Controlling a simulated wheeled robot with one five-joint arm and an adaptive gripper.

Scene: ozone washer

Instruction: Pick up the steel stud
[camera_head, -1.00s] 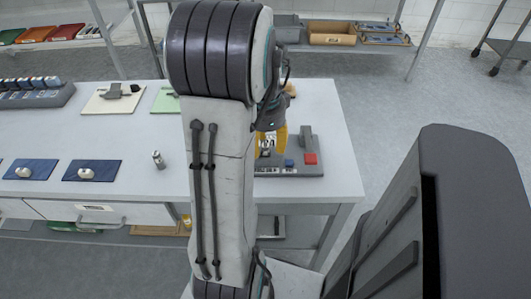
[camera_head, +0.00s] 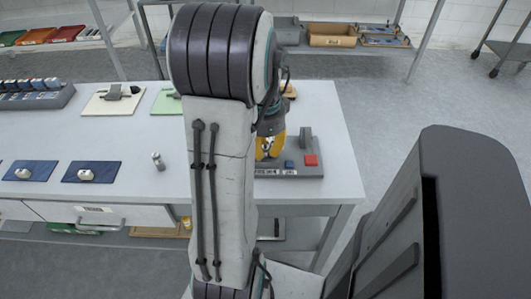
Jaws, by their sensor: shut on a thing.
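My gripper (camera_head: 270,146), with yellow fingers, shows only in part behind my own arm. It is over the left part of a grey fixture (camera_head: 290,171) near the table's right end. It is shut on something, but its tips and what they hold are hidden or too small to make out. A small upright steel cylinder (camera_head: 158,161) stands on the table left of my arm, apart from the gripper. I cannot tell whether it is the steel stud, and no other stud shows clearly.
Blue pads (camera_head: 91,172) with metal pieces lie on the white table (camera_head: 130,140) at left. The table around the steel cylinder is clear.

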